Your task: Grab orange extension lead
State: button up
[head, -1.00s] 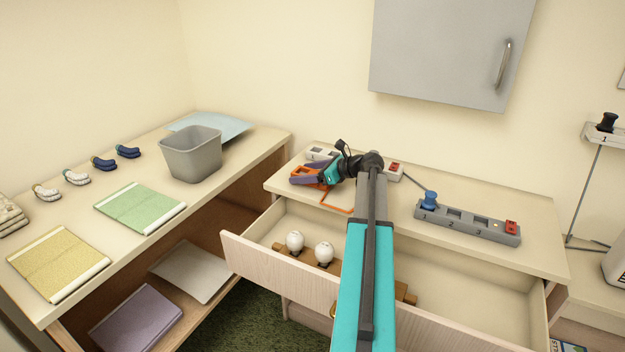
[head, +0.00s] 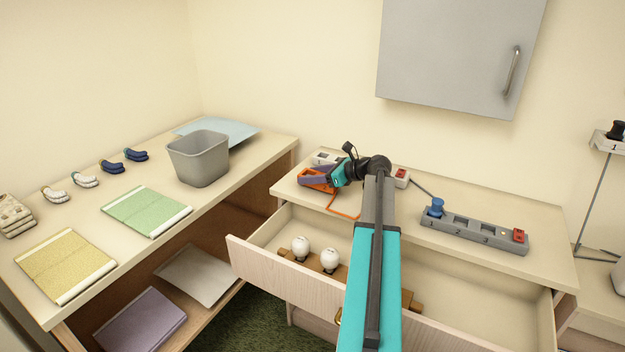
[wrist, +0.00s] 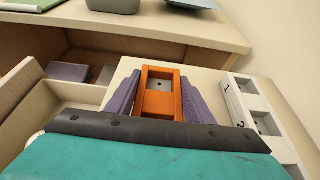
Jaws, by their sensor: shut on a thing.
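The orange extension lead (head: 318,183) is at the left end of the light wooden top above the open drawer. Its orange cord (head: 345,213) bends over the front edge of that top. My gripper (head: 314,178), with purple fingers, is shut on the lead's orange block. In the wrist view the orange block (wrist: 160,98) sits between the two purple fingers (wrist: 160,92), one along each side, with a grey socket face showing. I cannot tell whether the block touches the surface.
A white numbered socket strip (wrist: 238,112) lies close beside the lead. A grey strip with a blue plug (head: 474,231) is further right. The open drawer (head: 272,262) holds white bulbs (head: 301,247). A grey bin (head: 199,160) stands on the left counter.

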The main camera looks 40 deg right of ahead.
jog(key=shift+r, duration=0.95)
jog(key=shift+s+a+r, duration=0.1)
jog(key=shift+s+r, duration=0.05)
jog(key=shift+r, duration=0.15)
jog(key=s+a, duration=0.1)
jog(key=s, duration=0.4)
jog(key=s+a+r, duration=0.1)
jog(key=s, duration=0.4)
jog(key=s+a, duration=0.1)
jog(key=s, duration=0.4)
jog(key=shift+s+a+r+b, duration=0.15)
jog(key=shift+a+r+b, duration=0.05)
jog(key=shift+a+b, duration=0.1)
